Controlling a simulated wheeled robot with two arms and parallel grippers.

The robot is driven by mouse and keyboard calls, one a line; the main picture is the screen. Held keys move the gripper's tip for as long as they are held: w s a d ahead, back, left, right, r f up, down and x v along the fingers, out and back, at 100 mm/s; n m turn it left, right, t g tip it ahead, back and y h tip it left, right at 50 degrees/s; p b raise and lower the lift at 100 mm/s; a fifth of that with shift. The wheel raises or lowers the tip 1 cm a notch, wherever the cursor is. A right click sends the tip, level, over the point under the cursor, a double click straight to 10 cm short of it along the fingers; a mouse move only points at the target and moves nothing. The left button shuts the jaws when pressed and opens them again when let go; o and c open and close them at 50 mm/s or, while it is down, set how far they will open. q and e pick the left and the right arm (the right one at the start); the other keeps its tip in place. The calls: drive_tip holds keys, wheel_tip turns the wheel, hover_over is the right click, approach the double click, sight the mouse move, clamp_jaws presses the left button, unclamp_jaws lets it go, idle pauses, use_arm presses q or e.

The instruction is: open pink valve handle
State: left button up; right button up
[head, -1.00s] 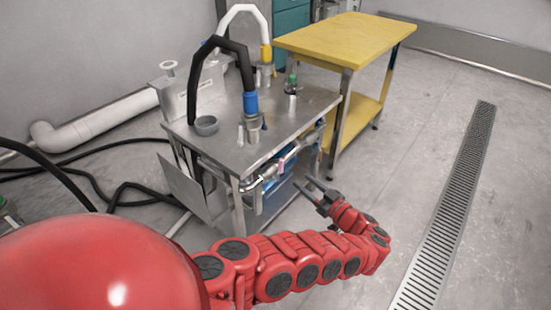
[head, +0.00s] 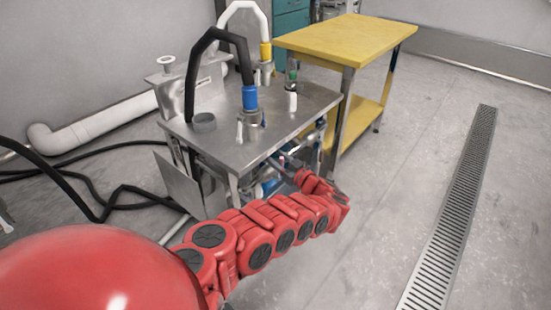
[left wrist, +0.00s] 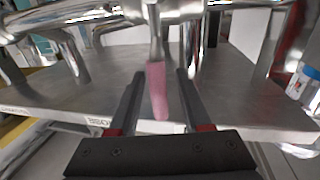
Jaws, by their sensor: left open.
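The pink valve handle (left wrist: 157,90) hangs from a metal pipe fitting in the left wrist view. It lies between the two dark fingers of my left gripper (left wrist: 158,76), with a gap visible on each side. My left gripper is open. In the head view it (head: 277,163) is at the front right edge of the steel table (head: 268,128), among the pipes below the tabletop. I cannot make out the handle there, as the arm and pipes crowd the spot. My right gripper is not in view.
Steel pipes (left wrist: 90,12) run close by the gripper. A yellow table (head: 345,38) is behind. The floor at right is clear.

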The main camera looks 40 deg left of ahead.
use_arm(q)
clamp_jaws()
idle(1.4)
